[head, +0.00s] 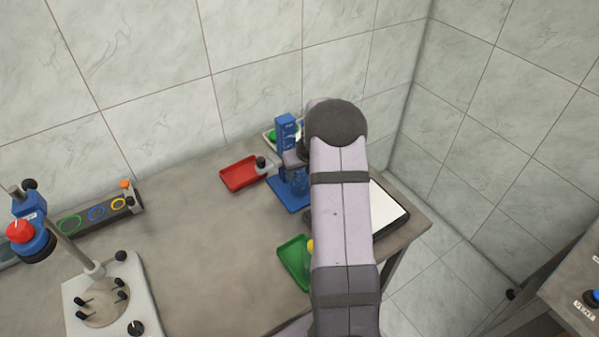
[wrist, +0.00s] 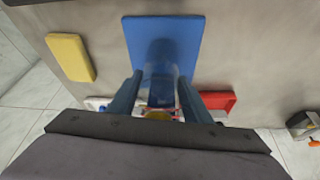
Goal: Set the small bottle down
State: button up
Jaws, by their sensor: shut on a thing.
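The small bottle (wrist: 159,82) is clear with a bluish tint and stands between the two blue fingers of my gripper (wrist: 160,76) in the wrist view. My gripper is shut on it. A blue pad (wrist: 165,30) lies under and beyond the bottle, with a dark shadow on it. In the head view the bottle (head: 300,183) shows small and partly hidden by my arm, over the blue pad (head: 285,199). I cannot tell whether its base touches the pad.
A blue upright block (head: 285,132) stands just behind the pad. A red tray (head: 238,176) is to the left, and a green tray (head: 291,258) is nearer the front. A white-topped plate (head: 390,211) lies right of my arm. Bare table lies left of the trays.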

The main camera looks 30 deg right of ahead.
jog(key=o, duration=1.2)
jog(key=shift+f, duration=0.1)
jog(key=shift+r, duration=0.25)
jog(key=b+v, duration=0.3)
jog(key=v, duration=0.9)
